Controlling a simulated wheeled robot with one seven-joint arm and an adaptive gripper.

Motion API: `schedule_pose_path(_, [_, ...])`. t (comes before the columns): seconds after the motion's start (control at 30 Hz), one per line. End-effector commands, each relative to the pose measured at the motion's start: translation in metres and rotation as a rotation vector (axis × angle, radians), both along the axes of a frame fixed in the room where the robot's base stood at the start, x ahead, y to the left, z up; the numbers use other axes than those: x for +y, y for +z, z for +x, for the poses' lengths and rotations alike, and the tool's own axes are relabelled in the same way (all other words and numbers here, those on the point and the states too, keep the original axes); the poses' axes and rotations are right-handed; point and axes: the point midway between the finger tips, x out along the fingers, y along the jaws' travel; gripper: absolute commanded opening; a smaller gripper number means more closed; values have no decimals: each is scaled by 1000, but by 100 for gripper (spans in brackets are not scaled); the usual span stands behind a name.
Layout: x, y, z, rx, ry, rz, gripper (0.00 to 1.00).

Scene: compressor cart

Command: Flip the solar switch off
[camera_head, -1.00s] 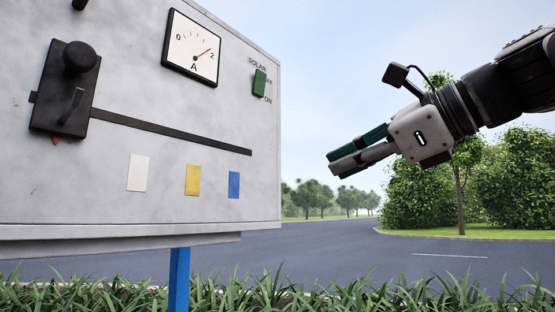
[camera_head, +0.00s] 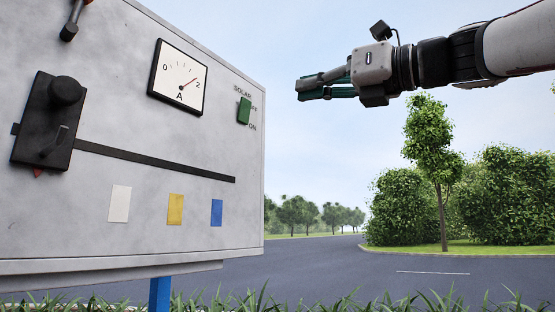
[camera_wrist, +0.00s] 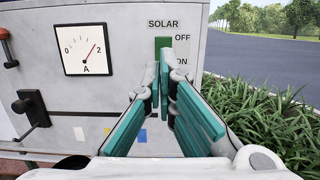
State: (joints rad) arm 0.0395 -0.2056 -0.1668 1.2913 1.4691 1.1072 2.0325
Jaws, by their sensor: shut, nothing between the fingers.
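The solar switch is a small green rocker (camera_head: 244,110) on the right part of the grey panel, with SOLAR above it, OFF by its upper part and ON by its lower part. In the wrist view the green switch (camera_wrist: 163,43) shows just above my fingertips, which hide its lower part. My gripper (camera_head: 299,90) is shut and empty, to the right of the switch and slightly higher in the head view, apart from the panel. In the wrist view its fingers (camera_wrist: 163,70) point towards the switch. I cannot tell which way the rocker is tipped.
The grey panel (camera_head: 190,235) also carries an ammeter (camera_head: 178,78), a black slider lever (camera_head: 45,125) on a slot, and white, yellow and blue patches. A blue post stands below. Grass lies along the bottom. Open air lies right of the panel.

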Motion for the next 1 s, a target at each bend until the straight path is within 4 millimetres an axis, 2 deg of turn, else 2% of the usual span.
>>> schedule_pose_path(0.5, [76,16,58,2,3,0,0])
schedule_pose_path(0.7, [92,19,70,1,2,0,0])
schedule_pose_path(1.0, [95,19,74,0,0,0,0])
